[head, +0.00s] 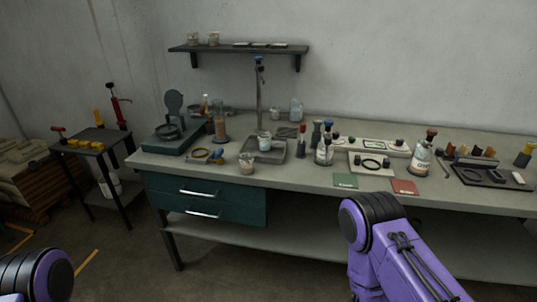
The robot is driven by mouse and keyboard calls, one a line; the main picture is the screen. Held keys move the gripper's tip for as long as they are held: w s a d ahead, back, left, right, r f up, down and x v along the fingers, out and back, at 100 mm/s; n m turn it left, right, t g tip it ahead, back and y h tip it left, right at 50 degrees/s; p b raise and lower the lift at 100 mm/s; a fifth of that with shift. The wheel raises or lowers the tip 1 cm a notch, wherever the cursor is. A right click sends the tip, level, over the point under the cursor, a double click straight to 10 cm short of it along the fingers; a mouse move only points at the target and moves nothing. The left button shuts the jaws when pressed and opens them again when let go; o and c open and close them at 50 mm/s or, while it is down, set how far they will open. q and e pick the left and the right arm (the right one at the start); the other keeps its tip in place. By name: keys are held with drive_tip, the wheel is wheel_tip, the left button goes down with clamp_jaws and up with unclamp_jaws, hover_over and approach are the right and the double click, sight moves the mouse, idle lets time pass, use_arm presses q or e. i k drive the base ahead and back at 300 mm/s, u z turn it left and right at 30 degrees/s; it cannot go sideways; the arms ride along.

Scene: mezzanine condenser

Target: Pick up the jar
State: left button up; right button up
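Several jar-like containers are in the head view, and I cannot tell which one is the task's jar. A small jar (246,161) with pale contents stands near the front edge of the workbench (300,172). A white jar (265,142) stands on a grey tray under the upright stand. Two small jars (214,38) stand on the wall shelf. A larger labelled bottle (421,157) with a brown cap stands on the right of the bench. Only purple and black links of my arms show at the bottom; neither gripper is in view.
A green mat (345,181) and a red mat (405,187) lie at the bench front. Glass bottles, trays and tools crowd the top. Green drawers (205,203) are below on the left. A small side table (89,139) stands left, with floor between it and the bench.

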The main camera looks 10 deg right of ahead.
sight(265, 142)
drive_tip(key=u, duration=1)
drive_tip(key=i, duration=0.9)
drive_tip(key=z, duration=0.7)
drive_tip(key=i, duration=0.55)
drive_tip(key=z, duration=0.65)
